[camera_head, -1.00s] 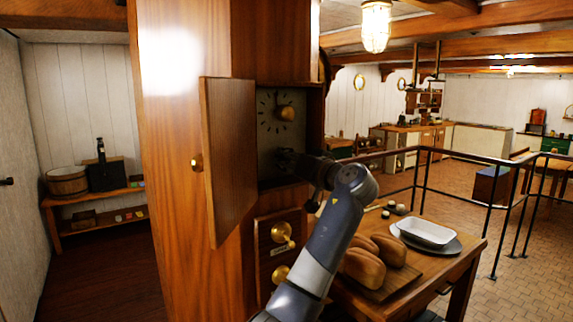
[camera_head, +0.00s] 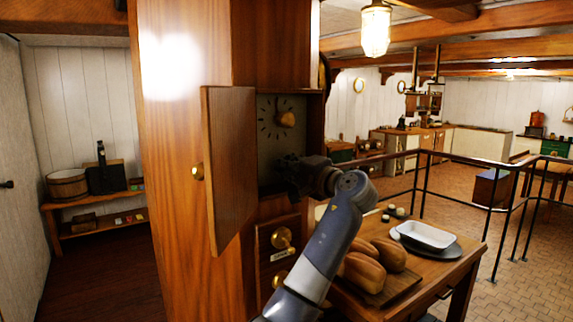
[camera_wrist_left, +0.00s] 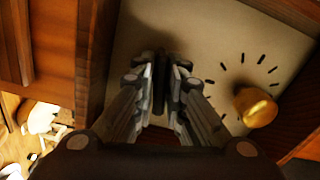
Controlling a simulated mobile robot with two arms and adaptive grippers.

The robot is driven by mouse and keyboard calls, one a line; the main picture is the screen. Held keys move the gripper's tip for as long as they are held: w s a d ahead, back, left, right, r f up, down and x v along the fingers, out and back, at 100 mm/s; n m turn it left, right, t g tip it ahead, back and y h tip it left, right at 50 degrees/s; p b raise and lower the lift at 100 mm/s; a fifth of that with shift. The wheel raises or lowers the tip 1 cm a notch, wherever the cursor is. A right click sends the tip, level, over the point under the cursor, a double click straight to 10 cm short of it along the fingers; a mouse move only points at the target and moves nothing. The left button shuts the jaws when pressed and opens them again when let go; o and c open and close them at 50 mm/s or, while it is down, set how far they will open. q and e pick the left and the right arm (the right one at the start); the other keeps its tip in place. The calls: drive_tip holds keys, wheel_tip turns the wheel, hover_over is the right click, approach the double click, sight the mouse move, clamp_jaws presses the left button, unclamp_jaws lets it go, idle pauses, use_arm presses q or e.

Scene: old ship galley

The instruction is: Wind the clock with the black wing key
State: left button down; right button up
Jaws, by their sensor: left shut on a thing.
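The wooden clock case (camera_head: 183,220) stands with its door (camera_head: 229,165) swung open to the left. Inside is the pale clock face (camera_head: 268,145) with black tick marks and a brass knob (camera_head: 286,118). The knob also shows at the right in the left wrist view (camera_wrist_left: 255,107). My left gripper (camera_head: 285,166) reaches in from the right, low in front of the face. In the wrist view its fingers (camera_wrist_left: 160,88) are shut on a dark upright piece, the black wing key (camera_wrist_left: 159,92). The key's far end at the face is hidden. My right gripper is not in view.
Drawers with brass knobs (camera_head: 282,238) sit below the face. A wooden table (camera_head: 452,272) at the right holds bread loaves (camera_head: 364,271) and a white dish (camera_head: 427,236). A dark railing (camera_head: 447,158) stands behind it. The floor at left is clear.

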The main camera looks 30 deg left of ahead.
use_arm(q)
drive_tip(key=shift+r+m+p, duration=0.1)
drive_tip(key=shift+m+p, duration=0.2)
drive_tip(key=shift+m, duration=1.2)
drive_tip(key=c, duration=1.7)
unclamp_jaws()
drive_tip(key=shift+w+d, duration=0.1)
